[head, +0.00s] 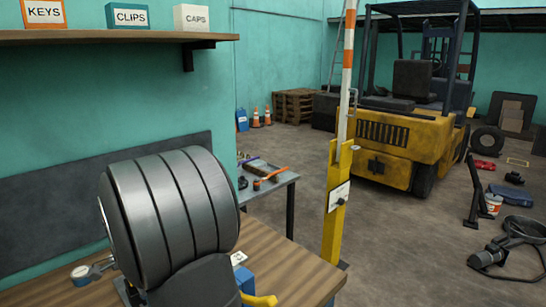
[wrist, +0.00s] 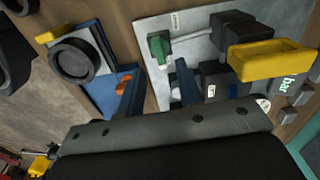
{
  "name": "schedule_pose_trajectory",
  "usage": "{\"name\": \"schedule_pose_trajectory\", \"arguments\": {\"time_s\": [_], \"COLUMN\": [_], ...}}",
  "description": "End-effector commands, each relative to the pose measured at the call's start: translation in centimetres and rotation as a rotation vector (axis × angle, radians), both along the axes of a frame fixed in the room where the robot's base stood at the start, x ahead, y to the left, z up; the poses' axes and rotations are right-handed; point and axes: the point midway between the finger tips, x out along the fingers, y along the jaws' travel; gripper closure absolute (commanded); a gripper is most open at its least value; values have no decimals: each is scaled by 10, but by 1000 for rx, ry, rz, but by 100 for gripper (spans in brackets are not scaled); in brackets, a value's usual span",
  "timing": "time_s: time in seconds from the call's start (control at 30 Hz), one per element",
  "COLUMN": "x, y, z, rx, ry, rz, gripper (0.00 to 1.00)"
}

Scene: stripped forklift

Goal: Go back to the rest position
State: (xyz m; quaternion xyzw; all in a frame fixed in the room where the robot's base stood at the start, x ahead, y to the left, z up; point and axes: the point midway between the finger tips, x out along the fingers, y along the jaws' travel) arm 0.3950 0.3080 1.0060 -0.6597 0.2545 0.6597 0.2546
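In the wrist view my gripper (wrist: 159,70) shows as two dark blue fingers standing apart, with nothing held between them. They hang over a workbench, in front of a light metal panel (wrist: 190,50) with a green knob (wrist: 159,49). I cannot tell whether the fingertips touch anything. In the head view, a large grey ribbed part of my arm fills the lower left and hides my gripper.
A yellow handle (wrist: 270,60) and a blue fixture with a black ring (wrist: 75,62) flank the fingers. The wooden bench (head: 285,275) shows in the head view. A shelf (head: 100,37) with labelled boxes is above; a yellow post (head: 337,205) and forklift (head: 400,140) stand beyond.

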Motion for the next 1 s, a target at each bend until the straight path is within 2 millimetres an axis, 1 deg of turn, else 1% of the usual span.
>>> {"name": "schedule_pose_trajectory", "arguments": {"time_s": [0.03, 0.23, 0.3, 1.0], "x": [-1, -1, 0, 0], "y": [-1, -1, 0, 0], "z": [-12, -52, -47, -47], "rx": [-2, -2, 1, 0], "ry": [3, 3, -1, 0], "rz": [0, 0, 65, 638], "gripper": [67, 67, 67, 67]}}
